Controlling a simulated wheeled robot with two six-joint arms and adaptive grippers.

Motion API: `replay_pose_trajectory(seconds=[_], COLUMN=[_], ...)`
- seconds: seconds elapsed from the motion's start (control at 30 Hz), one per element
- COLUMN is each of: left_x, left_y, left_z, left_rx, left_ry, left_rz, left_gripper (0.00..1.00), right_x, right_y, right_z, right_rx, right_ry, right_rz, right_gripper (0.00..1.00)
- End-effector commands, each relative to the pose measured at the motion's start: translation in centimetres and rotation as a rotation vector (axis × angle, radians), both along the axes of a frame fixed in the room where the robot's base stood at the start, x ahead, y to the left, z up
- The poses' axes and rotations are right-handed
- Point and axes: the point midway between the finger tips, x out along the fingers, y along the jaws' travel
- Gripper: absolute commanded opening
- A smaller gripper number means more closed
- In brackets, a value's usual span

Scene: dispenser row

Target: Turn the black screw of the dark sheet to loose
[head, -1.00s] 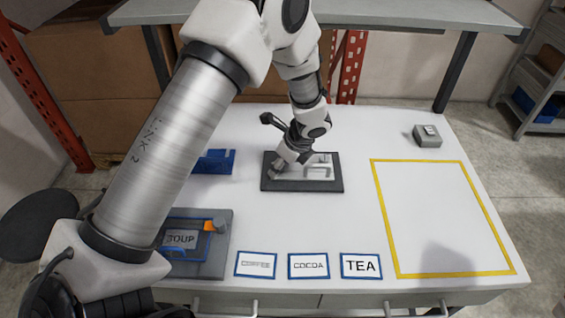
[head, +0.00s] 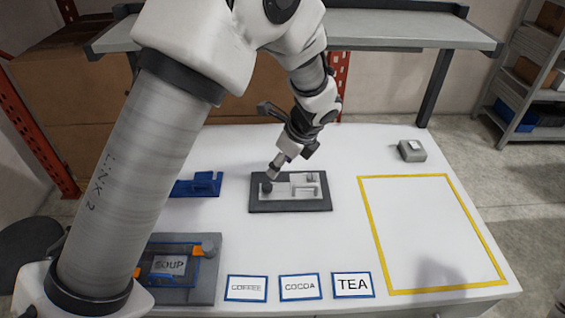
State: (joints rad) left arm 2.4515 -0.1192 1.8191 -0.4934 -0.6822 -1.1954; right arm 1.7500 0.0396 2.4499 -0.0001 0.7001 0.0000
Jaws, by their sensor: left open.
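The dark sheet (head: 290,206) lies flat near the middle of the white table and bears a pale grey raised fixture. Its black screw (head: 266,187) is a small round knob at the sheet's left side. I cannot tell from this view how far it is turned. My left gripper (head: 273,171) points down from above, just over the black screw. It is open and empty, and appears slightly apart from the screw. My right gripper is not in view.
A grey board (head: 209,282) with a SOUP label and a grey knob lies at the front left, partly behind my arm. A blue holder (head: 203,184) stands left of the sheet. A small grey box (head: 411,151) stands at the back right. The yellow-outlined area (head: 420,225) is empty.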

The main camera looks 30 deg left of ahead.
Motion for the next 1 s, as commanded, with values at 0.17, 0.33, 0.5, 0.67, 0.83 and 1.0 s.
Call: replay_pose_trajectory(seconds=[0.17, 0.33, 0.5, 0.67, 0.83, 1.0], left_x=[-0.1, -0.1, 0.1, 0.2, 0.2, 0.2], left_y=[1.5, 2.5, 3.7, 4.3, 4.4, 4.4], left_z=[-2.8, -5.2, -8.2, -9.5, -9.6, -9.6], left_rx=[-0.003, -0.005, -0.004, -0.003, -0.002, -0.002], left_ry=[0.001, 0.005, 0.004, 0.002, 0.001, 0.001], left_rz=[-0.028, -0.027, -0.027, -0.027, -0.027, -0.027], left_gripper=[0.56, 0.56, 0.56, 0.56, 0.56, 0.13], right_x=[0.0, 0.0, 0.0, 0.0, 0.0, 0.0], right_y=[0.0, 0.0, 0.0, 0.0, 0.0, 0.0], right_z=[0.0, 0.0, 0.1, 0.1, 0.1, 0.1], right_rx=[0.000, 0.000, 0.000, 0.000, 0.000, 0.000], right_ry=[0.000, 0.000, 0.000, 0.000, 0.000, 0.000], right_rz=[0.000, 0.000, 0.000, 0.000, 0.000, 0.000], right_gripper=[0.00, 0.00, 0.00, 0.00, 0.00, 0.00])
